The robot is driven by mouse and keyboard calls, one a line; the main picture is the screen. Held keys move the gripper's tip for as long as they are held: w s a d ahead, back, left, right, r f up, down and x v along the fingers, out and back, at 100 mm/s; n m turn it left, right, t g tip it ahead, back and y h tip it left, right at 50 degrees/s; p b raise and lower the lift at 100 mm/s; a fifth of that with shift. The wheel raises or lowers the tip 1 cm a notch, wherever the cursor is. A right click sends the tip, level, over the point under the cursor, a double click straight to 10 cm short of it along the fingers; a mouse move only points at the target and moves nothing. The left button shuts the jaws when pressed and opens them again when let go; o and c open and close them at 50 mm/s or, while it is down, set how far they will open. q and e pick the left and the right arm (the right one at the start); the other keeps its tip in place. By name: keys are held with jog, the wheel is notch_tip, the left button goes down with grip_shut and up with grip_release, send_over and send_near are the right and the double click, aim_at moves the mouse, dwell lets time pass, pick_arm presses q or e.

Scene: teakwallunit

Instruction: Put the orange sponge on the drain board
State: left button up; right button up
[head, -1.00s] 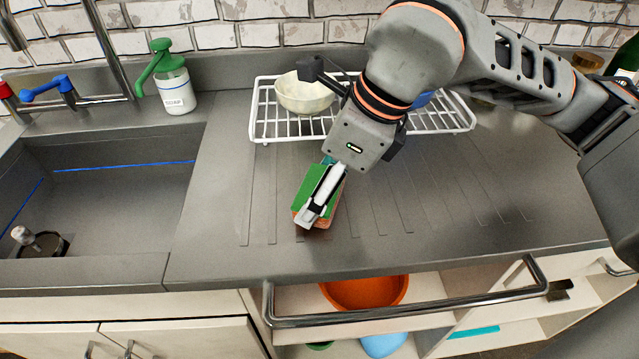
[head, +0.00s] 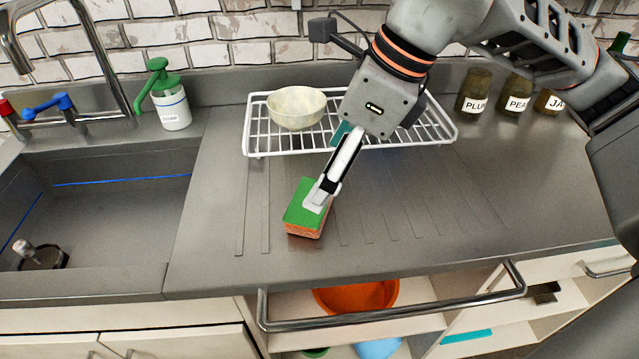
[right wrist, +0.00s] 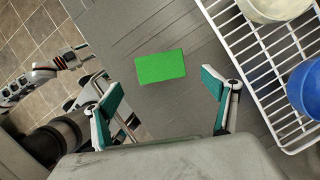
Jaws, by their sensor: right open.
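The orange sponge (head: 305,228) has a green top and lies flat on the grooved drain board (head: 395,205), right of the sink. My right gripper (head: 318,197) is above the sponge's right part in the head view. In the right wrist view, its fingers (right wrist: 165,104) are spread wide and empty. The green top of the sponge (right wrist: 160,67) shows beyond the fingertips there, apart from both.
A white wire rack (head: 258,140) with a pale bowl (head: 296,107) stands behind; a blue item (right wrist: 306,90) is also on it. A soap bottle (head: 172,108) stands by the sink (head: 110,215). Jars (head: 474,92) stand at back right. The counter's right side is clear.

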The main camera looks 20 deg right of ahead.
jog(key=v, duration=0.3)
jog(key=shift+s+d+r, duration=0.1)
jog(key=shift+d+r, duration=0.05)
jog(key=shift+r, duration=0.2)
